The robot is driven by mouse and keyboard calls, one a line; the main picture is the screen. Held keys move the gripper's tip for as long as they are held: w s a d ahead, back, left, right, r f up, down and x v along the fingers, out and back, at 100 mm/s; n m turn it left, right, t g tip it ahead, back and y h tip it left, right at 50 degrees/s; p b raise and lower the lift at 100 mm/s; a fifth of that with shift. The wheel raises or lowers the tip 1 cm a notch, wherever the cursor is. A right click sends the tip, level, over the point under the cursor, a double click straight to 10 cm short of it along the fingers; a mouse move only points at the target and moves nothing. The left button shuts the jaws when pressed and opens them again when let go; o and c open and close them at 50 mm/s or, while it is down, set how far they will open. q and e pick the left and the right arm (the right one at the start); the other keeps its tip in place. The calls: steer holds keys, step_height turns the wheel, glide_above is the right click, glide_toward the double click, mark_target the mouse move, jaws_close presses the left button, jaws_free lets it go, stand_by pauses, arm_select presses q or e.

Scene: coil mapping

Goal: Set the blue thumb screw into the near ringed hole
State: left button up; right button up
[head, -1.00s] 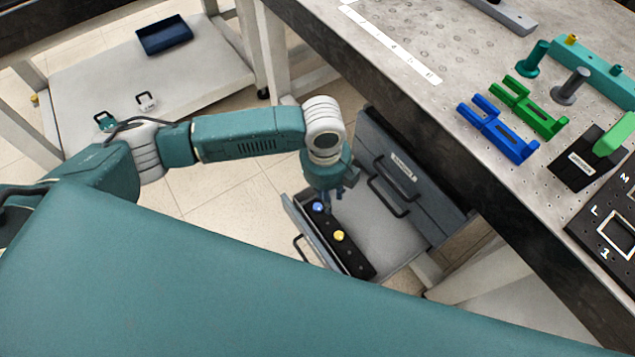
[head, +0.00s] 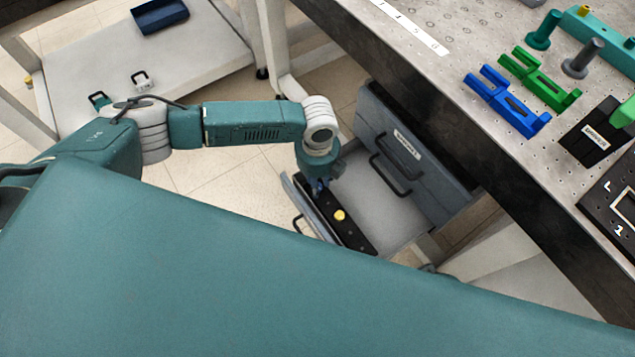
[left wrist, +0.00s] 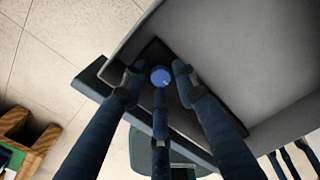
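The blue thumb screw (left wrist: 160,75) stands in a black rack (head: 352,235) along the side of the open drawer. In the head view my gripper hides the screw. My left gripper (head: 319,187) points down over the rack's far end. In the left wrist view the fingers of my left gripper (left wrist: 158,84) are spread, with the blue head between their tips. Whether any finger touches it I cannot tell. I cannot make out the near ringed hole in either view.
A yellow thumb screw (head: 339,215) stands in the same rack. The grey drawer (head: 385,215) is otherwise bare. The perforated bench (head: 470,50) at right holds a blue holder (head: 505,103), a green holder (head: 540,80) and posts. A dark blue tray (head: 160,16) lies on the low shelf.

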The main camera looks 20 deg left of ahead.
arm_select(q)
steer(key=shift+f, duration=0.15)
arm_select(e)
steer(key=shift+r, duration=0.1)
arm_select(q)
jaws_close()
stand_by(0.4)
steer(key=shift+r, duration=0.25)
arm_select(e)
steer(key=shift+s+f, duration=0.3)
steer(key=shift+f, duration=0.4)
arm_select(q)
steer(key=shift+p, duration=0.35)
arm_select(e)
steer(key=shift+w+f, duration=0.1)
steer(key=shift+f, duration=0.1)
arm_select(q)
steer(key=shift+r, duration=0.15)
arm_select(e)
steer(key=shift+f, duration=0.25)
steer(key=shift+f, duration=0.15)
steer(key=shift+f, duration=0.15)
